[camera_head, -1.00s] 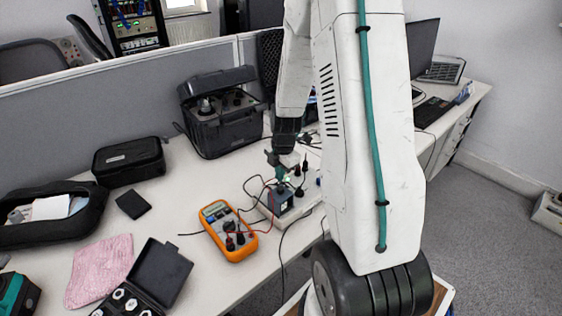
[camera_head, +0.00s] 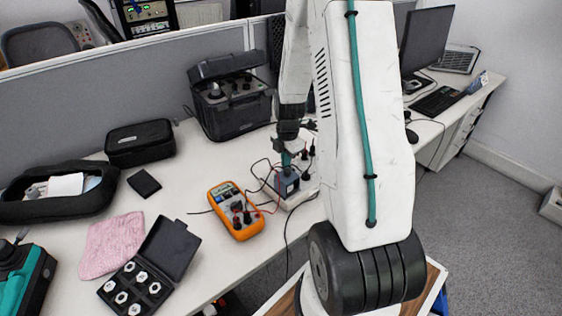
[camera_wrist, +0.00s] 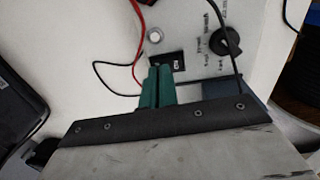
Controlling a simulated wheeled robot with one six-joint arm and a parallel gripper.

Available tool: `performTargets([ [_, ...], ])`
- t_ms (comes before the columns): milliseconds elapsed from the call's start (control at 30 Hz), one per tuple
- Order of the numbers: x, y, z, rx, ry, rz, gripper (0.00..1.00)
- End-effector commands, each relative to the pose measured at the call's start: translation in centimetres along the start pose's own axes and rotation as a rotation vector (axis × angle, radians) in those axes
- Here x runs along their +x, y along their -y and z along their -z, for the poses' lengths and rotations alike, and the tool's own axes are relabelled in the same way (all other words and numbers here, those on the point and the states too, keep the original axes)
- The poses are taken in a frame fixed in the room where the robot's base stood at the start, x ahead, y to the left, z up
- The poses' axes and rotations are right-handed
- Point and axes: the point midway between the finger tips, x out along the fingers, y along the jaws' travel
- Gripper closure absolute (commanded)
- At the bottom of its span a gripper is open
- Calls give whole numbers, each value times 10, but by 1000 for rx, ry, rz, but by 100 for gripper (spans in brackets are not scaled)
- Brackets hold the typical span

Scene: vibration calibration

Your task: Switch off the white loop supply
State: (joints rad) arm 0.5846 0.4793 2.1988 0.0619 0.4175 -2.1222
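The white loop supply (camera_head: 308,187) stands on the desk below my gripper, partly hidden by the arm and a small blue-grey box (camera_head: 286,186). In the wrist view its white panel (camera_wrist: 190,22) carries a black knob (camera_wrist: 226,41), a round silver button (camera_wrist: 155,35) and a small black switch (camera_wrist: 171,60) with white marks. My gripper (camera_wrist: 160,70) has two teal fingers held together, with nothing seen between them. The fingertips are at the near edge of the switch and partly cover it. Whether they touch it I cannot tell. In the head view my gripper (camera_head: 287,161) points down.
An orange multimeter (camera_head: 236,210) lies left of the supply, with red and black leads around it. A black open case (camera_head: 232,105) stands behind. A box of white fittings (camera_head: 168,250) and a pink cloth (camera_head: 112,246) lie at the left.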

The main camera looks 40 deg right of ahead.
Motion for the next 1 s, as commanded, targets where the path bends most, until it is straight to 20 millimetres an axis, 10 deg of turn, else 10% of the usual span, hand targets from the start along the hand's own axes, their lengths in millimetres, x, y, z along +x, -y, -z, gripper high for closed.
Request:
performTargets([
  [1000,-15,19,5,-4,-5,10,100],
])
